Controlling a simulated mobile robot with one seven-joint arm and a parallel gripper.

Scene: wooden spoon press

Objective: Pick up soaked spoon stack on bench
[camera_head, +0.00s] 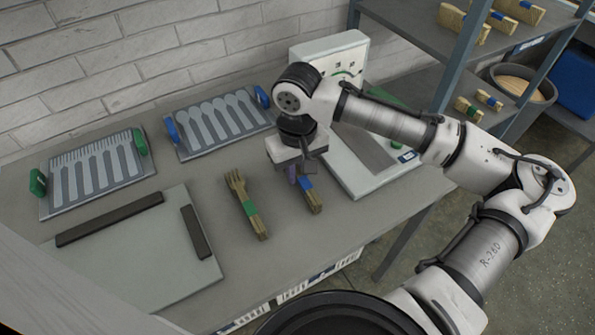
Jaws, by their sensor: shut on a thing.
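A wooden stack with a blue band (310,199) is on the grey bench (285,250), right of the bench's middle. My gripper (298,176) points down over its upper end and is shut on it. The gripper hides that end, so I cannot tell the shape of its heads or whether the stack is clear of the bench. A second wooden stack with a green band (247,206) lies to the left; its tines look like forks.
A blue-handled mould plate (222,120) with spoon shapes and a green-handled plate (95,172) with fork shapes lie at the back. A flat board (150,250) with dark bars is front left. A white machine (370,170) stands close right of my gripper. A shelf (450,60) holds more stacks.

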